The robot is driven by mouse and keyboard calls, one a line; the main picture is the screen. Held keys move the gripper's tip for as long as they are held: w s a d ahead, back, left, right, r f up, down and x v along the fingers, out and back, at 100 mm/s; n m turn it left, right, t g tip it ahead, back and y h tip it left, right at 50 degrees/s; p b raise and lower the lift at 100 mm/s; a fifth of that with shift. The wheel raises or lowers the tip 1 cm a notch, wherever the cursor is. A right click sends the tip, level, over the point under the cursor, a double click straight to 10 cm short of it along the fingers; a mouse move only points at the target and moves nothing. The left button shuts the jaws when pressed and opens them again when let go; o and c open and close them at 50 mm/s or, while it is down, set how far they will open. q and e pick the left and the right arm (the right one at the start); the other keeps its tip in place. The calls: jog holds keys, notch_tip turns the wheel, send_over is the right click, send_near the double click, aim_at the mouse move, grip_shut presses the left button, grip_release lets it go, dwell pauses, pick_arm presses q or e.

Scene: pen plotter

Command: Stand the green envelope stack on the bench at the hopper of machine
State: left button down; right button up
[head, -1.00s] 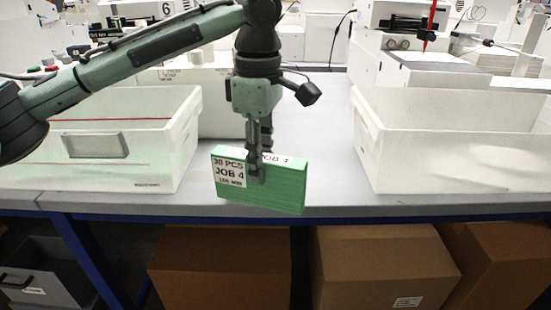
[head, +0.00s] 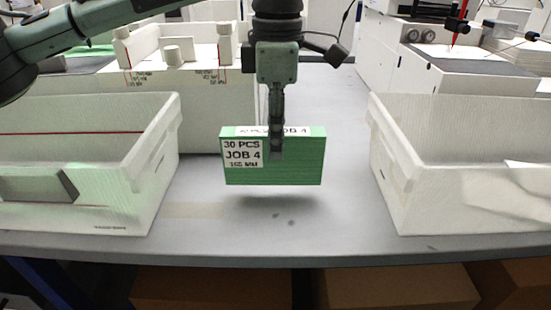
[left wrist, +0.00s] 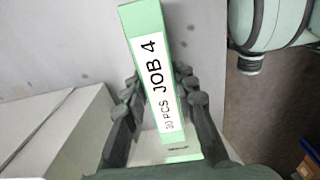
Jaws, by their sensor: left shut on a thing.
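The green envelope stack (head: 295,168) hangs upright above the grey bench (head: 250,243), with a shadow and a gap under it. White labels on its front and top read "30 PCS JOB 4". My left gripper (head: 276,150) is shut on its upper edge from above. In the left wrist view the stack (left wrist: 146,25) stands between the fingers (left wrist: 160,110). A white machine (head: 205,95) with a hopper-like top, upright posts and red marks stands behind to the left. My right gripper is not in view.
A white tray (head: 150,200) stands at the left and another white tray (head: 395,185) at the right. The bench between them is mostly clear. Another machine (head: 400,70) stands at the back right. Cardboard boxes (head: 210,288) lie below the bench.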

pick_arm(q)
jog(key=shift+f, duration=0.35)
notch_tip(320, 180, down, 3)
jog(key=shift+f, duration=0.1)
jog(key=shift+w, duration=0.1)
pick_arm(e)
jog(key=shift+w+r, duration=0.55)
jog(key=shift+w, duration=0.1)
pick_arm(q)
jog(key=shift+f, duration=0.1)
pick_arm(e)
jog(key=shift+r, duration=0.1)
pick_arm(q)
jog(key=c, duration=1.6)
grip_release()
jog(key=shift+f, duration=0.1)
jog(key=o, duration=0.4)
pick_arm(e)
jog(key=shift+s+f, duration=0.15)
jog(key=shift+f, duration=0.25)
pick_arm(q)
notch_tip(320, 180, up, 12)
jog(key=shift+f, duration=0.15)
jog(key=shift+r, duration=0.3)
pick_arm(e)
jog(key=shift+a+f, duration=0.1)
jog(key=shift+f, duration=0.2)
